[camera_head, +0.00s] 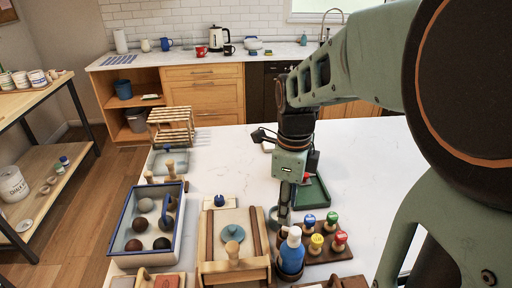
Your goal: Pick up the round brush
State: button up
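I cannot make out the round brush for certain in this view. My gripper (284,208) points down over the white table, just behind the blue bottle with a white cap (290,252). Its fingertips are small, dark and partly hidden by the bottle, so I cannot tell whether they are open, shut or holding something. A wooden block (321,246) with several colour-topped pegs stands just right of the gripper. A wooden board (214,264) with rods and a round blue-grey tool (232,250) lies to the left.
A blue-rimmed tray (114,247) holds several balls at the left. A slatted wooden crate (171,124) stands at the far left. A green tray (312,192) lies behind the pegs. A dark item (262,137) lies near the back.

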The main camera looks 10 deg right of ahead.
aim_at(285, 236)
jog(key=shift+w+d+f, duration=0.1)
jog(key=shift+f, duration=1.05)
jog(key=shift+w+d+f, duration=0.1)
jog(key=shift+w+f, duration=0.05)
jog(key=shift+f, duration=1)
jog(key=shift+w+d+f, duration=0.1)
jog(key=shift+f, duration=1.05)
grip_shut()
